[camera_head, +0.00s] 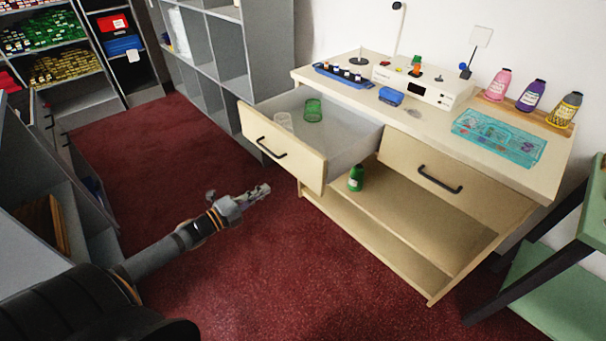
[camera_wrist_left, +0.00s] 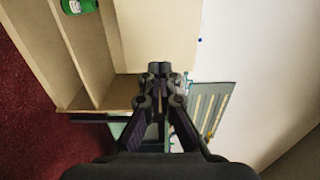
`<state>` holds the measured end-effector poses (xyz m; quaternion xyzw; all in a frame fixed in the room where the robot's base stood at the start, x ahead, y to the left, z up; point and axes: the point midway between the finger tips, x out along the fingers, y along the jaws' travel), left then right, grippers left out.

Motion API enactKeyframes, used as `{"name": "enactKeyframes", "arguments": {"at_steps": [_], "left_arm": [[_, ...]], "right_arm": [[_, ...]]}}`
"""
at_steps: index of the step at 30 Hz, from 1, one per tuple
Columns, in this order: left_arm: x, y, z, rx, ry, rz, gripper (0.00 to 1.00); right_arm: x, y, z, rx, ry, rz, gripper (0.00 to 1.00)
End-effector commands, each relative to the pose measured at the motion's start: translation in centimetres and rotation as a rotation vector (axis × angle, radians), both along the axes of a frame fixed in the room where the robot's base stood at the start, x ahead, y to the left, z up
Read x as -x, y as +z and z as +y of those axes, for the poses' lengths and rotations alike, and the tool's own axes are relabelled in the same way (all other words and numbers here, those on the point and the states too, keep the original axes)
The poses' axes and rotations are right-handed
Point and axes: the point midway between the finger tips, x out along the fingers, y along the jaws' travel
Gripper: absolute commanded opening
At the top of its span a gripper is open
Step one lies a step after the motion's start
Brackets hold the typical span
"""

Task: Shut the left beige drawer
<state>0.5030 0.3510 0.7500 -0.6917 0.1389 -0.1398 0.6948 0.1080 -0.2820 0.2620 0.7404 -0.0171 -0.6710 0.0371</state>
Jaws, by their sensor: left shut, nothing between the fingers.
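The left beige drawer (camera_head: 284,152) is pulled out from the counter (camera_head: 460,157), its black handle (camera_head: 271,149) on the front. A clear cup (camera_head: 284,121) and a green cup (camera_head: 313,110) stand inside it. My left gripper (camera_head: 266,189) is shut and empty, in front of and a little below the drawer front in the head view, apart from it. In the left wrist view the left gripper (camera_wrist_left: 160,70) shows closed fingertips with nothing between them. The drawer is not recognisable there. My right gripper is not in view.
The right drawer (camera_head: 439,178) is closed. A green bottle (camera_head: 356,178) stands on the shelf below. Bottles, a teal tray (camera_head: 498,137) and a white device (camera_head: 424,85) sit on top. Green shelving (camera_head: 560,262) stands right, grey shelves (camera_head: 222,45) behind. Red carpet is clear.

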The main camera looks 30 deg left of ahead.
Motion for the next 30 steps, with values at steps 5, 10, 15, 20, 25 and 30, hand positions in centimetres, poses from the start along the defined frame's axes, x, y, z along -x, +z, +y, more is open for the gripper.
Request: {"name": "enactKeyframes", "arguments": {"at_steps": [5, 10, 15, 20, 25, 30], "left_arm": [[-2.4, -0.6, -1.0, 0.001, 0.002, -0.005, 0.0], [-4.7, -0.4, -1.9, 0.001, 0.003, -0.006, 0.0], [-6.9, -0.1, -2.7, 0.003, 0.007, -0.005, 0.0], [-8.8, 0.2, -3.5, 0.008, 0.007, -0.003, 0.0], [-11.1, 0.2, -4.5, 0.008, 0.007, -0.001, 0.0], [-12.3, 0.0, -5.0, 0.004, 0.005, 0.001, 0.0]], "right_arm": [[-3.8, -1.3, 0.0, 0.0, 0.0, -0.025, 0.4], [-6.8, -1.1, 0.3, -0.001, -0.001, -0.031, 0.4], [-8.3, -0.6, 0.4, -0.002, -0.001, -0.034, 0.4], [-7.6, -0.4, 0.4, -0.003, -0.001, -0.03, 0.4], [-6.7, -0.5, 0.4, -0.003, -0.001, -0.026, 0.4], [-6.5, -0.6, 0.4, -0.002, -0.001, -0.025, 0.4]]}}
